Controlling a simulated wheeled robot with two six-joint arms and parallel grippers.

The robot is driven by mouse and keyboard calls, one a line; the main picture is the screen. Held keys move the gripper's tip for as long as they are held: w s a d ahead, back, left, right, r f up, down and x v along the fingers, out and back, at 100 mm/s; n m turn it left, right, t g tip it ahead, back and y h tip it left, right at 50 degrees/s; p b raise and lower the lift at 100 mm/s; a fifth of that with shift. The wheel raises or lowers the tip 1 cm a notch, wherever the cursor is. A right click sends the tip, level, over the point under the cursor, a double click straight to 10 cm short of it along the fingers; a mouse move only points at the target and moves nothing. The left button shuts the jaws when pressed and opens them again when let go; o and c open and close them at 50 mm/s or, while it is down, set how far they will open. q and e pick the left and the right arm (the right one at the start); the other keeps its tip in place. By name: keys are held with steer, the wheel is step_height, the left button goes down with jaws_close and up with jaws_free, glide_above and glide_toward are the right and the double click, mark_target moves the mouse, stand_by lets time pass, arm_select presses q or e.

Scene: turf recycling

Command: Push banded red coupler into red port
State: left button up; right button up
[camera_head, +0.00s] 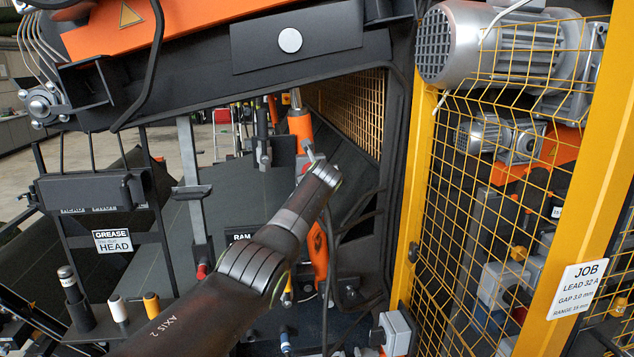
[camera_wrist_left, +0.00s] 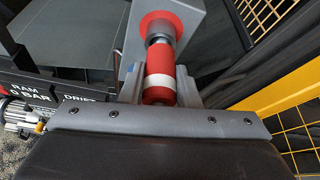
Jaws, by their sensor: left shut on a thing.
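The red coupler (camera_wrist_left: 157,70) with a white band shows in the left wrist view, held between the two fingers of my left gripper (camera_wrist_left: 159,88). Its metal nose points at the red port (camera_wrist_left: 160,26), a red ring on a grey block. The nose meets or overlaps the ring's near edge; I cannot tell how deep it sits. In the head view my left arm reaches from the lower left to the middle. There the wrist hides most of the gripper, the coupler and the port. My right gripper is not in view.
A yellow mesh guard (camera_head: 421,200) stands right of my arm. A dark frame beam (camera_head: 296,42) crosses above. Hanging hoses and an orange cylinder (camera_head: 318,250) are close beside the forearm. A rack with a grease sign (camera_head: 112,241) stands at left.

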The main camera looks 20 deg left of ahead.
arm_select(q)
steer(key=shift+w+a, duration=0.35)
steer(key=shift+w, duration=0.05)
steer(key=o, duration=1)
steer(key=shift+o, duration=0.7)
steer(key=shift+d, duration=0.1)
steer(key=shift+s+d+r+b, duration=0.15)
steer(key=shift+s+b, duration=0.25)
steer(key=shift+b, duration=0.3)
steer(key=b+v, duration=0.7)
steer(key=v, duration=0.9)
steer(key=shift+s+b, duration=0.15)
steer(key=shift+b, duration=0.2)
steer(key=shift+d, duration=0.1)
